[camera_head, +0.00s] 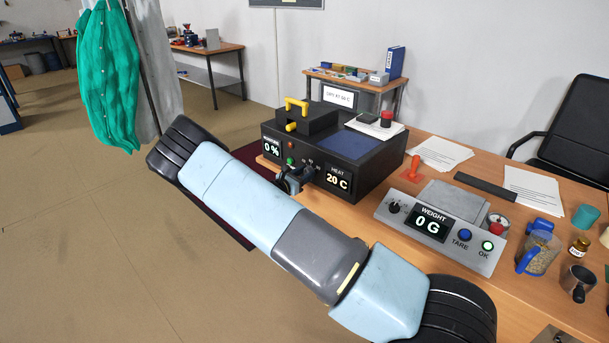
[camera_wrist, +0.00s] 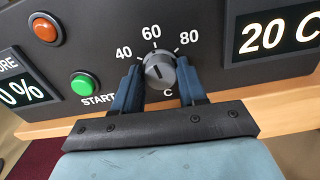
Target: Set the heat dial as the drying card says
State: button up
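The heat dial (camera_wrist: 159,72) is a round grey knob on the dryer's black front, with 40, 60 and 80 marked above it. Its dark mark shows on the knob's face; the exact setting is hard to read. My gripper (camera_wrist: 160,76) has one blue finger on each side of the dial, with no clear gap at either side. In the head view my gripper (camera_head: 291,181) is at the dryer front and hides the dial. The heat display (camera_head: 337,181) reads 20 C. The drying card (camera_head: 338,97) is a white card behind the dryer's top; its small print is not clearly readable.
The black dryer (camera_head: 371,179) stands on the wooden table (camera_head: 440,270). Its red button (camera_wrist: 44,28), green start button (camera_wrist: 84,85) and 0 % display (camera_wrist: 17,88) lie left of the dial. The scale (camera_head: 440,227), reading 0 G, stands to the right.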

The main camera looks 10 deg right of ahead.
jog(key=c, duration=0.6)
jog(key=shift+r+m, duration=0.1)
jog(key=shift+m, duration=0.7)
jog(key=o, duration=1)
jog(key=shift+o, duration=0.2)
jog(key=v, duration=1.3)
jog(key=shift+s+a, duration=0.25)
